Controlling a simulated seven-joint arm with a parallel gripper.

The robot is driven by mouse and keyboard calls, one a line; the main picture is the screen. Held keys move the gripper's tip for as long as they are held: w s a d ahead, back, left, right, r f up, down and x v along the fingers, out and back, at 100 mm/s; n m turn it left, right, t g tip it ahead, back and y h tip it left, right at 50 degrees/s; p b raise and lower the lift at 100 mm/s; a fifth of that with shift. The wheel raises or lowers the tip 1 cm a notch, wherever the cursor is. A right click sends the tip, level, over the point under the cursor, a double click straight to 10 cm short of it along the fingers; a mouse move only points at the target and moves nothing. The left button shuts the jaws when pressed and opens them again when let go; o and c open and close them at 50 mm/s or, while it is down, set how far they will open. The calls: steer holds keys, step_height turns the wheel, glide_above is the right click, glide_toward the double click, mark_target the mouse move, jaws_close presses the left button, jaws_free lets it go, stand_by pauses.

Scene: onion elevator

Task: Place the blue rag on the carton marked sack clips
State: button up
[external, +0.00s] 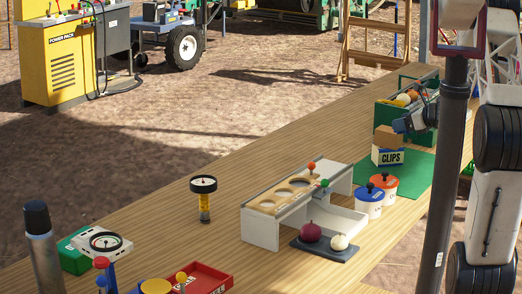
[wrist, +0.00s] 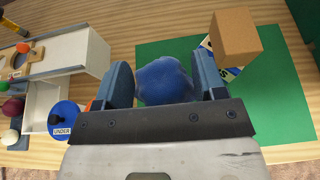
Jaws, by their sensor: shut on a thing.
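My gripper (wrist: 164,76) is shut on a crumpled blue rag (wrist: 165,84), which shows between the two fingers in the wrist view. The brown and white carton with the word CLIPS (external: 388,156) stands on a green mat (external: 412,170). In the wrist view the carton (wrist: 236,38) is ahead and to the right of the rag, apart from it. In the external view my gripper (external: 403,124) is close to the carton's upper right; the rag cannot be made out there.
A blue-lidded tub (external: 369,200) and an orange-lidded tub (external: 384,186) stand near the mat's left edge. A white stand with a holed wooden board (external: 283,195) is farther left. Much of the mat is clear.

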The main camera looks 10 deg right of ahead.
mark_target(390, 129)
steer(key=shift+w, duration=0.15)
steer(key=w, duration=0.5)
steer(key=w+d+f, duration=0.1)
steer(key=w, duration=0.9)
steer(key=shift+w+d+f, duration=0.2)
steer(key=shift+w+d, duration=0.1)
steer(key=shift+w, duration=0.05)
steer(key=shift+f, duration=1.75)
steer(key=shift+f, duration=0.1)
steer(key=o, duration=0.9)
steer(key=shift+o, duration=0.2)
steer(key=v, duration=1.2)
